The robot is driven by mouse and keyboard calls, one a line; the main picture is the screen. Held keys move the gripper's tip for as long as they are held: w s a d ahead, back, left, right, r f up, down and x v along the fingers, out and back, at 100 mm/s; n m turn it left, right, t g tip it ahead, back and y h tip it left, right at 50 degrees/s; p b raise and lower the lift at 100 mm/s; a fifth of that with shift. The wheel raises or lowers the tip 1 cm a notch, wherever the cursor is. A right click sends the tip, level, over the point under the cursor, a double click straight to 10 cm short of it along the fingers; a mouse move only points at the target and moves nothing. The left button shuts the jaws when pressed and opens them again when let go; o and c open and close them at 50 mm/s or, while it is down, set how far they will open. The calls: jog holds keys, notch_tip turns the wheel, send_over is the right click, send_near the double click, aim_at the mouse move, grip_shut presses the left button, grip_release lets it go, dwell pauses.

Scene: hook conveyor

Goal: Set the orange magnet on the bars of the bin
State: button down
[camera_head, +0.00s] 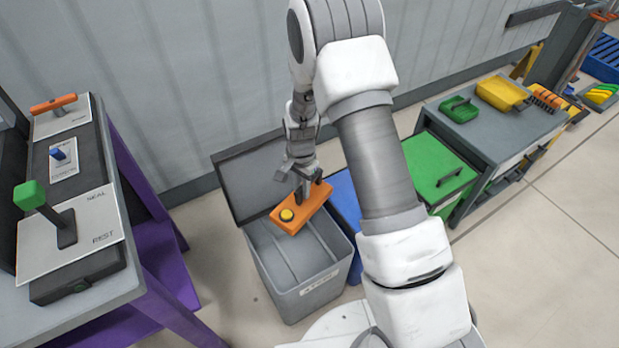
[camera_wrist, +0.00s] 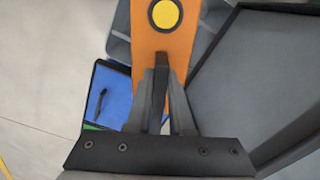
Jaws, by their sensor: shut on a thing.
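The orange magnet (camera_head: 313,203) is a flat orange block with a round yellow spot near one end. My gripper (camera_head: 303,186) is shut on its dark upright handle and holds it over the back part of the open grey bin (camera_head: 322,287). In the wrist view the magnet (camera_wrist: 150,48) lies beyond my gripper (camera_wrist: 160,88), whose fingers close on the handle. Grey bars (camera_head: 290,262) run inside the bin's opening, partly hidden by the magnet. I cannot tell whether the magnet touches the bars.
The bin's lid (camera_head: 250,180) stands open behind it. A blue-lidded bin (camera_head: 343,195) and a green-lidded bin (camera_head: 436,170) stand to the right. A workbench (camera_head: 100,285) with a green-handled lever (camera_head: 62,228) stands at left.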

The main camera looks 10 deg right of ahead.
jog(key=f+m+b, duration=0.1)
jog(key=f, duration=0.2)
jog(key=a+f+m+b, duration=0.1)
jog(key=f, duration=0.3)
jog(key=a+f+m+b, duration=0.1)
jog(key=f, duration=0.2)
jog(key=shift+a+f+b, duration=0.25)
jog(key=shift+f+b, duration=0.05)
jog(key=shift+f, duration=0.1)
notch_tip(320, 180, down, 6)
jog(key=b, duration=0.4)
jog(key=shift+f+b, duration=0.35)
jog(key=shift+f, duration=0.15)
dwell(0.7)
jog(key=c, duration=0.8)
grip_release()
jog(key=shift+c, duration=0.2)
jog(key=shift+o, duration=0.6)
jog(key=shift+s, duration=0.1)
notch_tip(320, 180, up, 17)
jog(key=p, duration=0.5)
jog(key=shift+r, duration=0.2)
